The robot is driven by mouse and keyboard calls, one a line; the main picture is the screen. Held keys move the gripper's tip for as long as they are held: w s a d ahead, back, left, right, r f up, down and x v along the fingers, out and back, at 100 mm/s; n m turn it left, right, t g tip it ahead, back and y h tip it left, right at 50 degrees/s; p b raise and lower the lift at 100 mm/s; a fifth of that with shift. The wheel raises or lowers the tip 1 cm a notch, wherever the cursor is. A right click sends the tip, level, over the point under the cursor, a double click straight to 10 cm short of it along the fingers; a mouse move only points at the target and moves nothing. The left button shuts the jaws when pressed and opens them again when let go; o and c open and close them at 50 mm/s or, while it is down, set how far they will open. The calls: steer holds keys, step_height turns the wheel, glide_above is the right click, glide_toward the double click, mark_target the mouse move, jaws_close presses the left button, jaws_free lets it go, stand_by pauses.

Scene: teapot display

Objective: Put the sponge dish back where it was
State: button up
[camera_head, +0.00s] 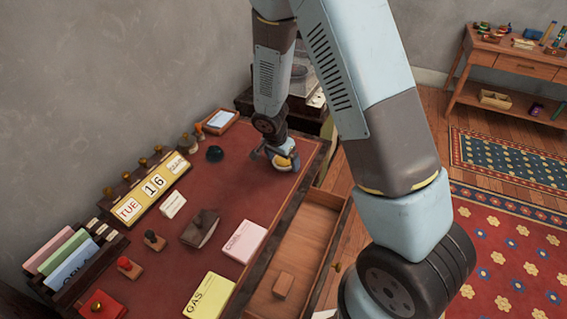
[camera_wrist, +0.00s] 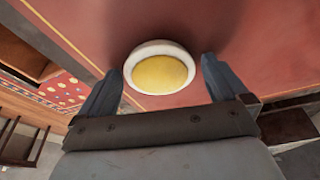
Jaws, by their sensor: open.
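The sponge dish (camera_wrist: 160,48), a round white dish with a yellow sponge in it, sits on the red desk top. It is at the far right part of the desk in the head view (camera_head: 285,167), partly hidden by my gripper (camera_head: 272,153). In the wrist view, the two blue fingers of my gripper (camera_wrist: 160,78) are open, one on each side of the dish. A narrow gap shows beside each fingertip, so I see no firm grasp.
A dark round object (camera_head: 214,154) stands left of my gripper. A wooden tray (camera_head: 218,122) and stamps are behind it. An open drawer (camera_head: 305,240) juts from the desk's right side. Stamps, a calendar (camera_head: 154,187) and paper pads (camera_head: 245,242) fill the left and front.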

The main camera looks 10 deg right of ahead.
steer(key=c, duration=1.2)
